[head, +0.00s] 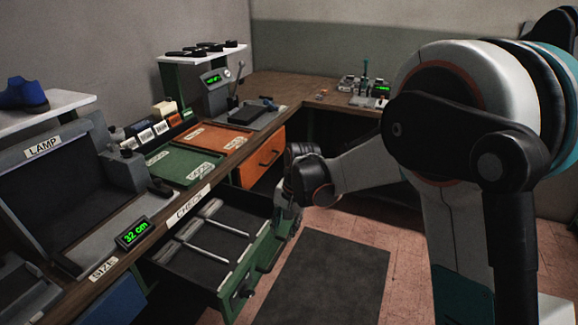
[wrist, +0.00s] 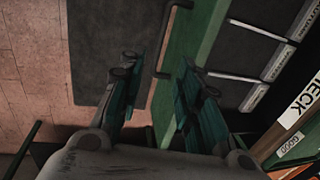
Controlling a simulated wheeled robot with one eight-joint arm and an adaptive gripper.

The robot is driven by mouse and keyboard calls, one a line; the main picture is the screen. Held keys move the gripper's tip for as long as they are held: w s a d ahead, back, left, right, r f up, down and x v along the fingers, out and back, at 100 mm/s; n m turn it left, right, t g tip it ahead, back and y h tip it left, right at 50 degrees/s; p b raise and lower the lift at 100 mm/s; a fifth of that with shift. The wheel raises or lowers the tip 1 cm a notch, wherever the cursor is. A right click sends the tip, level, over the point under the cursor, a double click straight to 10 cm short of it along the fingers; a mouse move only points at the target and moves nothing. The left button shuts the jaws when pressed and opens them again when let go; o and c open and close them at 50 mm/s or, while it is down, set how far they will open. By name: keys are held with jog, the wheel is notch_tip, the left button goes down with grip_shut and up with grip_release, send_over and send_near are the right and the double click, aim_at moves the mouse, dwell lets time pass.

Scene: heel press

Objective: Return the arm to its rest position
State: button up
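My arm reaches out from the right in the head view, with its wrist (head: 305,175) bent down beside the open green drawer (head: 232,285). My gripper (wrist: 158,68) points downward in the wrist view, its two teal fingers spread apart. Nothing is held between them. The drawer's green front edge (wrist: 182,50) and a dark bar handle (wrist: 163,45) show below and between the fingers. I cannot tell whether a finger touches the drawer. In the head view the fingers are partly hidden by the wrist.
The drawer stands out from under the CHECK label (head: 188,205) and holds several pale dividers. The workbench (head: 150,215) runs along the left, with an orange drawer (head: 262,158) farther back. A dark mat (head: 325,283) lies on open tiled floor.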

jog(key=s+d+r+n+t, duration=0.2)
jog(key=s+d+r+t, duration=0.1)
jog(key=s+d+r, duration=1)
jog(key=s+d+r+n+t+h, duration=0.2)
jog(key=s+d+r+t, duration=0.1)
jog(key=s+d, duration=0.6)
jog(key=s, duration=0.4)
jog(key=shift+s+d, duration=0.2)
jog(key=shift+d, duration=0.05)
